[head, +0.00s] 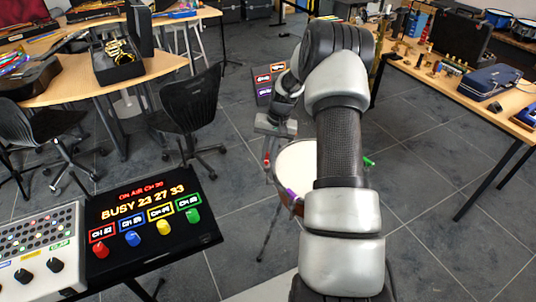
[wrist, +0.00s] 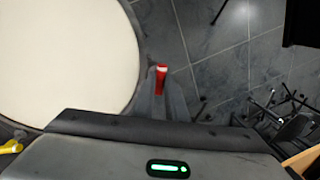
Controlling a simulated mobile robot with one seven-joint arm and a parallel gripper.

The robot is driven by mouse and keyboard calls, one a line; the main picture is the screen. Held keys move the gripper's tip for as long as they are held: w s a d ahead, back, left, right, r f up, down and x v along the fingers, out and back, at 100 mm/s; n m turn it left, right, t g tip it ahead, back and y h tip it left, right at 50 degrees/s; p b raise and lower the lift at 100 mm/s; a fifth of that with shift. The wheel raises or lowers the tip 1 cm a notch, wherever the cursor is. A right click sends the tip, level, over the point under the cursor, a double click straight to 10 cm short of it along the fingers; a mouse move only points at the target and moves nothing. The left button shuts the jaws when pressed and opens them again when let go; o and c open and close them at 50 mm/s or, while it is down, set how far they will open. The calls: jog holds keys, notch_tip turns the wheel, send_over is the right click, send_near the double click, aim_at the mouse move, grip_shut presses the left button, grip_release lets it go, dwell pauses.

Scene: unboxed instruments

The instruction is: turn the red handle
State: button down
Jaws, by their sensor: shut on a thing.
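The red handle (wrist: 161,80) is a short red rod with a pale end, at the edge of a round white-topped drum (wrist: 65,60). In the wrist view it sits between the two grey fingers of my gripper (wrist: 162,84), which is shut on it. In the head view my gripper (head: 268,153) reaches down to the left rim of the drum (head: 297,163), and the red handle (head: 266,161) shows small at its tip. My arm hides the drum's right part.
The drum also bears a purple handle (head: 291,196), a green one (head: 369,161) and a yellow one (wrist: 10,147). A black panel (head: 150,220) with coloured knobs, one red, stands at the front left. A black chair (head: 190,105) is left of the drum. Open floor lies right.

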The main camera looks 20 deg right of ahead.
jog(key=c, duration=1.8)
grip_release()
jog(key=d+r, duration=0.1)
jog(key=r, duration=0.7)
jog(key=s+d+r+p, duration=0.1)
jog(key=d+r, duration=0.1)
jog(key=r, duration=0.7)
jog(key=shift+s, duration=0.3)
jog(key=shift+r, duration=0.1)
